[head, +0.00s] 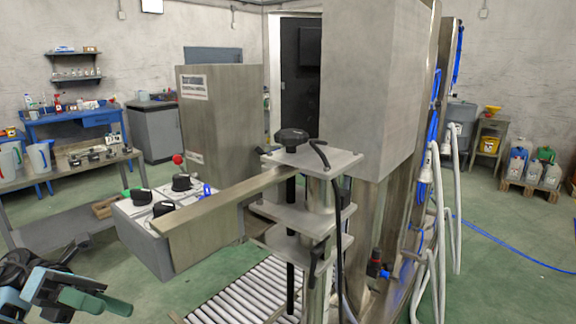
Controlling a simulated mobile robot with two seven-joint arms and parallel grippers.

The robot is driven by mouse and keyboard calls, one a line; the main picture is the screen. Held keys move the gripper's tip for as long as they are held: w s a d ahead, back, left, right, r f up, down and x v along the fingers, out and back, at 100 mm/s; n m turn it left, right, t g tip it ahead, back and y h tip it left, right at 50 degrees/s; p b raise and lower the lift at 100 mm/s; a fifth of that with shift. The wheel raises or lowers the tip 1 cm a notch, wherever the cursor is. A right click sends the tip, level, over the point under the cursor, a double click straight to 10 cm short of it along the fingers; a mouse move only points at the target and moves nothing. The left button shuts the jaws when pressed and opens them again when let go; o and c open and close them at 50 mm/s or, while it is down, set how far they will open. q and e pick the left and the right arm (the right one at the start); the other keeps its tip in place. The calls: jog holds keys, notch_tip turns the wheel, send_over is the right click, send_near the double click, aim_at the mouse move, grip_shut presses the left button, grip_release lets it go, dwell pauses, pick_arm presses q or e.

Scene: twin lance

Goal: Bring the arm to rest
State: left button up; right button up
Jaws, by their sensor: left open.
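My left gripper (98,298) is at the lower left of the head view, with green-tipped fingers. It is open, and I see nothing between its fingers. It is apart from the grey control box (150,243), which is above and to the right of it in the picture and has black knobs and a red-topped lever. My right gripper is not in the view.
A metal machine with a flat arm (225,208), stacked plates (308,160) and a tall cabinet (365,90) fills the middle. A roller conveyor (245,295) runs below. A workbench (65,175) with jugs stands left. Blue and white hoses hang right; green floor is open there.

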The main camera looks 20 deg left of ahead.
pick_arm(q)
jog(key=w+d+f+n+t+y, duration=0.15)
jog(key=f+n+t+y, duration=0.45)
jog(key=f+n, duration=0.7)
jog(key=d+f+n+t+y, duration=0.35)
jog(key=f+n+t, duration=0.45)
jog(key=f+n, duration=0.45)
jog(key=s+d+f+n+g+y, duration=0.3)
jog(key=s+f+n+g, duration=0.2)
jog(key=s+f, duration=0.55)
jog(key=s+d+f+n+g+y, duration=0.25)
jog(key=s+f+n+g, duration=0.35)
jog(key=s, duration=0.8)
jog(key=d+n+t, duration=0.2)
jog(key=d+n, duration=0.3)
jog(key=d, duration=0.5)
jog(key=w+a+r+t+p, duration=0.1)
jog(key=w+r+p, duration=0.5)
jog(key=r+p, duration=0.3)
jog(key=shift+w+r+m+t+y+p, duration=0.3)
jog(key=shift+w+r+m+y, duration=0.15)
jog(key=shift+r, duration=0.25)
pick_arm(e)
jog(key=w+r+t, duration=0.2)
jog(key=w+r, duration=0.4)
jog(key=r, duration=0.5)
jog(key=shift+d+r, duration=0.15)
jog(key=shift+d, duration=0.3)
